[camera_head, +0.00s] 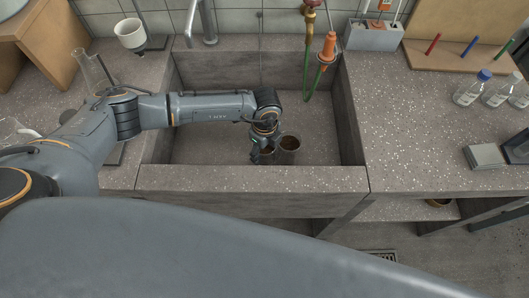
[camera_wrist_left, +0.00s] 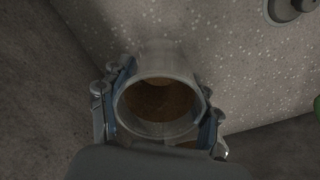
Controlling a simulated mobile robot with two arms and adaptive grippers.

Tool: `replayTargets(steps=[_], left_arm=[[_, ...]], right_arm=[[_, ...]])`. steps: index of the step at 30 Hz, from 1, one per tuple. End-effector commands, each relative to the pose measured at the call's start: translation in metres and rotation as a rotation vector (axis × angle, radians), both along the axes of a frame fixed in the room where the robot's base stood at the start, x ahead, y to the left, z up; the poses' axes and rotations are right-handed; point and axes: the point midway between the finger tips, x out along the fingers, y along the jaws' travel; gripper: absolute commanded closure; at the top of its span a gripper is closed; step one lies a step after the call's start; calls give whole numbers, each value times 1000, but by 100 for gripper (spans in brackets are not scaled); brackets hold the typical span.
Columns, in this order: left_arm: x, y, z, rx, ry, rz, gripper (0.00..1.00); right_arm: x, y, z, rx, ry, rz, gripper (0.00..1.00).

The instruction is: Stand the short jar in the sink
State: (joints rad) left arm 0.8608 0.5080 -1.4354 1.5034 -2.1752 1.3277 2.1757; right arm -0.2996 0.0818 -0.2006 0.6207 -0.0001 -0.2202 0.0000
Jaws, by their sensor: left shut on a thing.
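My left gripper (camera_head: 265,148) reaches down into the stone sink (camera_head: 215,130), near its front wall. It is shut on the short jar, a small round jar with a brown inside, which shows at the gripper's right side in the head view (camera_head: 290,143). In the left wrist view the fingers (camera_wrist_left: 160,118) press on both sides of the jar (camera_wrist_left: 165,60), and its open mouth faces the camera. The jar is inside the sink basin. I cannot tell whether its base rests on the floor. My right gripper is out of view.
A tap (camera_head: 208,25) stands behind the sink. An orange nozzle (camera_head: 328,47) and green hose (camera_head: 309,90) hang at the back right. Glass bottles (camera_head: 471,90) and a grey box (camera_head: 485,157) stand on the right counter. The right part of the basin is clear.

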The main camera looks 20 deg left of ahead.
Motion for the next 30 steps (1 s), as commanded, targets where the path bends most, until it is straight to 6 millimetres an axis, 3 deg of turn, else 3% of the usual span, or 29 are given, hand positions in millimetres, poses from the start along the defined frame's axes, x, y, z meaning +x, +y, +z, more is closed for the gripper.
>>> replayTargets(steps=[6, 17, 18, 20, 21, 30], left_arm=[[0, 0, -25, 0, 1, -1, 80], [0, 0, -29, -1, 0, 0, 80], [0, 0, -28, 0, 0, 0, 31], [0, 0, -28, 0, 0, 0, 19], [0, 0, -28, 0, 0, 0, 15], [0, 0, -27, 0, 0, -1, 15]], right_arm=[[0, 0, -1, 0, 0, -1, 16], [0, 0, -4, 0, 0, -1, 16], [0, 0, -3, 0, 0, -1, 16], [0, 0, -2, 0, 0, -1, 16], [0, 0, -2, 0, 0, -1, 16], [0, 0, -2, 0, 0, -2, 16]])
